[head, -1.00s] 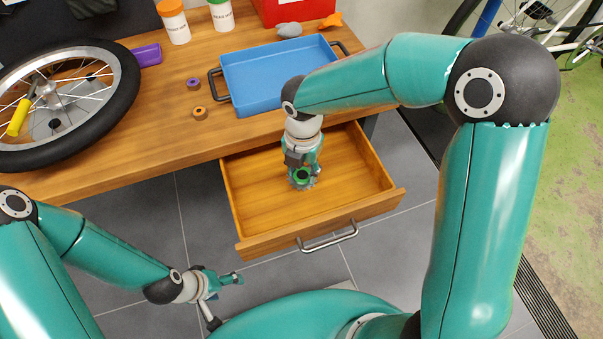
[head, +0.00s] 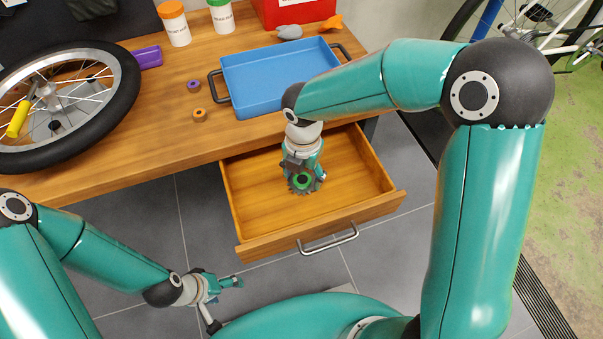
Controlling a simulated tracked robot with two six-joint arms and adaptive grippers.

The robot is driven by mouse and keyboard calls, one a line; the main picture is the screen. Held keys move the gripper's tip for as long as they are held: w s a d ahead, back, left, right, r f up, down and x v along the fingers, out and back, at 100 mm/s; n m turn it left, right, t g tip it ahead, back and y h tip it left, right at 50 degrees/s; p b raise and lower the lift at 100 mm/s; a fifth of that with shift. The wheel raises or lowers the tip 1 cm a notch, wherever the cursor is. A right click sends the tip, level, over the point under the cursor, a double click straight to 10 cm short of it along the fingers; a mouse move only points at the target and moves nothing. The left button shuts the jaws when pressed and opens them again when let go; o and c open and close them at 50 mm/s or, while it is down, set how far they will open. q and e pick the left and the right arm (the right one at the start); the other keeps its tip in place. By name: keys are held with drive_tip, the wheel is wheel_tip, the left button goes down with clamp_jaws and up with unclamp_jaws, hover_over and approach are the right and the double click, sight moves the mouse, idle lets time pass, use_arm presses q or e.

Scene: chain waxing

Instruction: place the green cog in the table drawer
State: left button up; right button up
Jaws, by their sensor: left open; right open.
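The table drawer (head: 345,195) is pulled out from under the wooden table, with a metal handle on its front. The green cog (head: 302,181), with a dark toothed rim, is in the drawer, at about its middle. My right gripper (head: 304,179) points down into the drawer, its fingers open around the cog; the gripper partly covers the cog. Whether the fingers touch the cog I cannot tell. My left gripper (head: 229,283) is open and empty, low in front of the table and left of the drawer.
On the table (head: 150,130) are a blue tray (head: 275,75), a spoked wheel (head: 100,110), small purple (head: 194,85) and orange (head: 199,115) rings, two white bottles and a red box (head: 290,10). The drawer floor around the cog is clear.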

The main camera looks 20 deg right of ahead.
sight(303, 179)
wheel_tip(303, 179, up, 12)
drive_tip(key=p, duration=0.3)
idle(0.5)
